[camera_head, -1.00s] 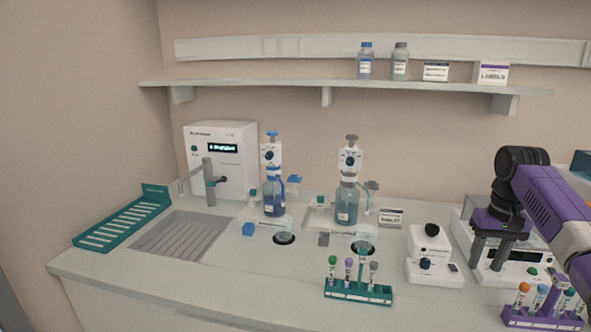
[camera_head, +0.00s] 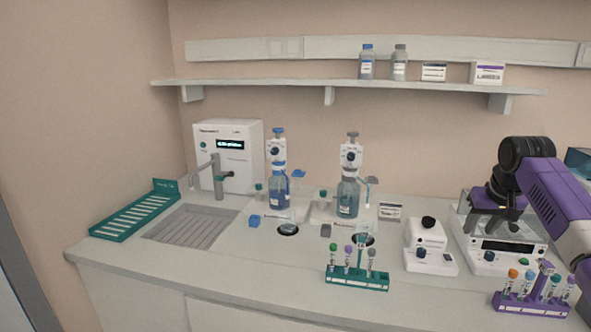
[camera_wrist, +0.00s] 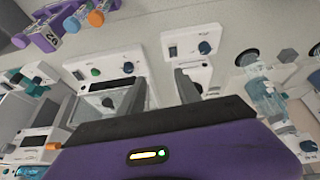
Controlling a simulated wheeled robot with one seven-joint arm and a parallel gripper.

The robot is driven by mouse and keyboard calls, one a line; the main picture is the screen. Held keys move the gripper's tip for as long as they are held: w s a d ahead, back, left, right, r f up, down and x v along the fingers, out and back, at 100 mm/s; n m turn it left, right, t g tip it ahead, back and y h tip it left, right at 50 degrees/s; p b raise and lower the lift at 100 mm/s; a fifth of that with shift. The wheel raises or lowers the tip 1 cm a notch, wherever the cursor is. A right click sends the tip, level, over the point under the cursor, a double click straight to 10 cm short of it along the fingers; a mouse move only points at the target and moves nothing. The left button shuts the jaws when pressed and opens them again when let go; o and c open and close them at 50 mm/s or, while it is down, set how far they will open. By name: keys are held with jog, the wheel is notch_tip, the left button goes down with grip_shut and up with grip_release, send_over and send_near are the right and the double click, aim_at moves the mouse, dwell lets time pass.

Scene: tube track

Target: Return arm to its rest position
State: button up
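My purple arm enters from the right in the head view. My gripper (camera_head: 485,222) hangs over the right part of the counter, in front of or above a white balance with a clear shield (camera_head: 500,250). In the wrist view the two dark fingers of my gripper (camera_wrist: 162,88) stand apart with nothing between them. A purple rack (camera_head: 530,306) with several capped tubes stands to the lower right of the gripper. It also shows at the upper left of the wrist view (camera_wrist: 62,30).
A small white device (camera_head: 430,247) with a dark knob stands left of the balance. A teal rack (camera_head: 357,281) holds several tubes. Two dispenser bottles (camera_head: 279,188) (camera_head: 348,197) stand farther back. A sink (camera_head: 190,228) and a green drying rack (camera_head: 135,217) are at left. A shelf (camera_head: 340,90) runs above.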

jog(key=w+a+f+n+t, duration=0.1)
jog(key=w+a+f+t, duration=0.3)
jog(key=w+a+t, duration=0.45)
jog(key=s+a+f+t, duration=0.1)
jog(key=s+a+f, duration=0.1)
jog(key=s+a, duration=0.2)
jog(key=s+a+f+y, duration=0.1)
jog(key=s+a+f, duration=0.1)
jog(key=s+a, duration=0.1)
jog(key=s+a+f+t, duration=0.1)
jog(key=s+a+f, duration=0.2)
jog(key=a, duration=0.3)
jog(key=shift+s+t, duration=0.35)
jog(key=shift+s, duration=0.45)
jog(key=s+a+f, duration=0.1)
jog(key=s+a, duration=0.1)
jog(key=s, duration=1.6)
jog(key=s+a+f+n+g, duration=0.1)
jog(key=s+a, duration=0.2)
jog(key=s, duration=1.6)
jog(key=s+a+f, duration=0.1)
jog(key=s+a, duration=0.2)
jog(key=s, duration=1.5)
jog(key=shift+s+n+y, duration=0.3)
